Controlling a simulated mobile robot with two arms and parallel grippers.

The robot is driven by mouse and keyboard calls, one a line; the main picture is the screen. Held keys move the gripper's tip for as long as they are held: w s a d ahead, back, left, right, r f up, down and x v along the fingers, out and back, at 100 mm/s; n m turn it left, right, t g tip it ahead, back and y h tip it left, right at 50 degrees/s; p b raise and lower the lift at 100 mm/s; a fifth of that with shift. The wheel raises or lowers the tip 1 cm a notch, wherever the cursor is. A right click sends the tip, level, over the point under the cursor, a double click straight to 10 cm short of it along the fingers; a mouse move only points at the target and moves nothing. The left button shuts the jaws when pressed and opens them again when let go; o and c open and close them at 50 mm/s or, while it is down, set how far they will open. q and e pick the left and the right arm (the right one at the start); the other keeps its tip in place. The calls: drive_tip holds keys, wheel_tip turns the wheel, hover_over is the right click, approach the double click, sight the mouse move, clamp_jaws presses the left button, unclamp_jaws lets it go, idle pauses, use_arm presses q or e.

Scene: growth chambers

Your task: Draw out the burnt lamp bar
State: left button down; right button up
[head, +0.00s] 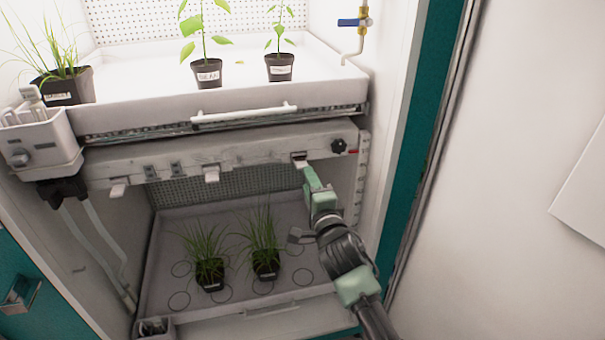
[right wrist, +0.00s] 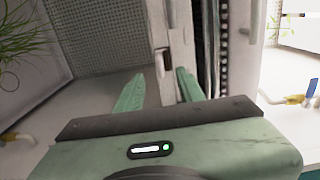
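The lamp bar (head: 230,153) is a long pale, scuffed housing under the upper shelf, with several small pale tabs along its lower edge. A black knob (head: 339,146) and a small red piece (head: 352,151) are at its right end. I cannot tell burnt marks on it. My right gripper (head: 304,166) reaches up to the tab (head: 299,156) near the bar's right end. In the right wrist view the gripper (right wrist: 160,76) has its green fingers apart, with a pale upright strip and small dark-and-white latch (right wrist: 162,60) between or just beyond the tips; contact is unclear. My left gripper is not in view.
The upper tray (head: 330,75) holds potted plants, with a white handle (head: 245,113) on its front. Two grass pots (head: 209,274) stand on the lower tray (head: 165,255). A white box (head: 38,142) hangs at left. The chamber's right wall is close to my arm.

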sight(303, 165)
drive_tip(key=b+x, duration=0.4)
drive_tip(key=x, duration=0.3)
drive_tip(key=shift+w, duration=0.1)
idle(0.5)
clamp_jaws()
idle(1.2)
